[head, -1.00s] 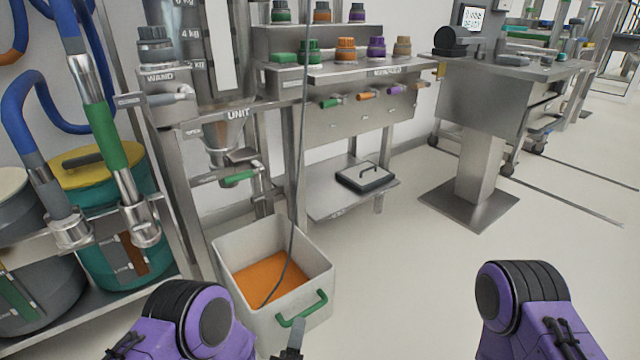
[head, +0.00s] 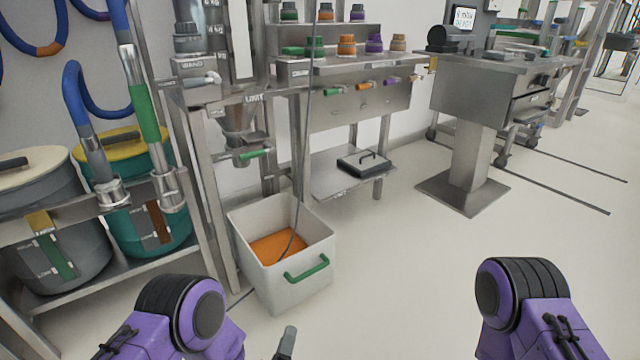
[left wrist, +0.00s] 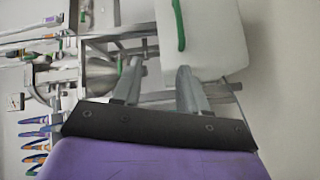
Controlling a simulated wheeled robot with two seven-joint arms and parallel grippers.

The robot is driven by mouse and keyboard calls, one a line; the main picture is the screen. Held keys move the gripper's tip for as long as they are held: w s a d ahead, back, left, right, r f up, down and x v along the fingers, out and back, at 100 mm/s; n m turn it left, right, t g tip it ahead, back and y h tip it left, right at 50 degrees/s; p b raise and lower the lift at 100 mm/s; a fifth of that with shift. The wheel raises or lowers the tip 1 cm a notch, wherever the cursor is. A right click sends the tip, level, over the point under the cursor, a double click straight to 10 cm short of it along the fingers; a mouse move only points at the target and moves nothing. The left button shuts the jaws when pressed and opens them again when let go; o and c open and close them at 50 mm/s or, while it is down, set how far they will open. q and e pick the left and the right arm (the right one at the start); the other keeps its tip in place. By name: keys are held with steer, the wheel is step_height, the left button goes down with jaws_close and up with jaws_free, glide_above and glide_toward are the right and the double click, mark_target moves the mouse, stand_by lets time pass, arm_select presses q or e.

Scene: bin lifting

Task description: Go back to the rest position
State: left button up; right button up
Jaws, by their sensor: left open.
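My left gripper (head: 286,343) shows only as a grey fingertip at the bottom edge of the head view. In the left wrist view both fingers (left wrist: 158,82) stand apart with nothing between them. A white bin (head: 308,290) with orange material (head: 277,245) inside and a green front handle (head: 307,269) stands on the floor. The fingertip appears below and apart from the handle. The bin also shows in the left wrist view (left wrist: 217,45), beyond the fingers. My right gripper is out of view.
A shelf with lidded drums (head: 125,150) stands at left. A metal dispensing unit (head: 235,110) rises behind the bin. A dark cable (head: 304,150) hangs into the bin. A workbench (head: 350,100) and a pedestal (head: 475,165) stand farther back.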

arm_select(q)
steer(key=s+a+f+m+g+y, duration=0.25)
steer(key=s+a+g, duration=0.25)
steer(key=s+a, duration=0.3)
steer(key=s+a+f+m+g+y, duration=0.1)
steer(key=s+a+f+g+y, duration=0.1)
steer(key=s+a+f+g, duration=0.5)
steer(key=s+a+m+g+y, duration=0.2)
steer(key=s+a, duration=0.5)
steer(key=s, duration=0.4)
step_height(320, 180, down, 8)
steer(key=s+m+g+b, duration=0.1)
steer(key=s+b, duration=0.2)
steer(key=b, duration=0.5)
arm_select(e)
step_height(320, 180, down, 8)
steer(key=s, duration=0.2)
arm_select(q)
step_height(320, 180, up, 39)
steer(key=w+p, duration=0.1)
steer(key=p, duration=3.7)
steer(key=shift+w+f+t+p, duration=0.15)
steer(key=shift+w+t+p, duration=0.15)
steer(key=shift+w+p, duration=0.1)
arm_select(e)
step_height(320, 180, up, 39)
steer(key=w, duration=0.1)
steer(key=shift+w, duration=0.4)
